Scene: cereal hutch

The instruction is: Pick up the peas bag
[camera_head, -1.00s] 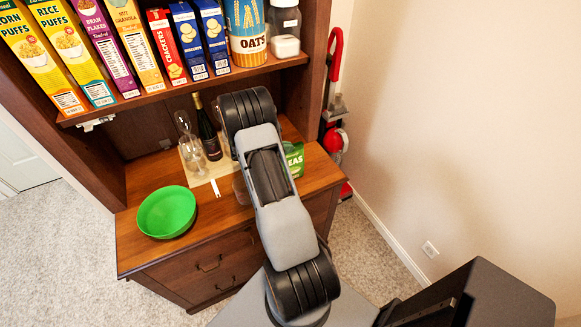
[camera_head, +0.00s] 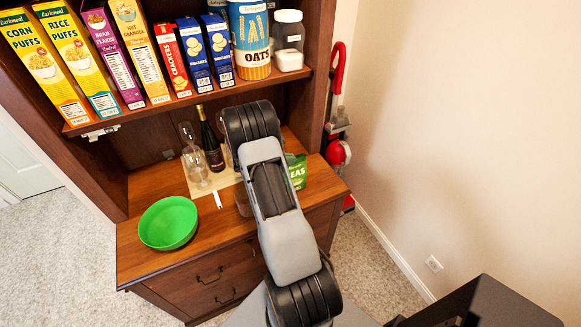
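The green peas bag (camera_head: 297,172) stands on the right part of the wooden counter, and the letters "EAS" show on it. My arm crosses in front and hides its left part. My gripper is hidden behind my own arm, so its fingers and any contact with the bag cannot be seen.
A green bowl (camera_head: 168,223) sits at the counter's left front. A dark bottle (camera_head: 211,147) and clear glasses (camera_head: 195,165) stand on a light mat (camera_head: 226,190) behind. The shelf above holds cereal boxes (camera_head: 73,57), an oats canister (camera_head: 249,40) and a jar (camera_head: 289,42). A red vacuum (camera_head: 337,150) stands right of the hutch.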

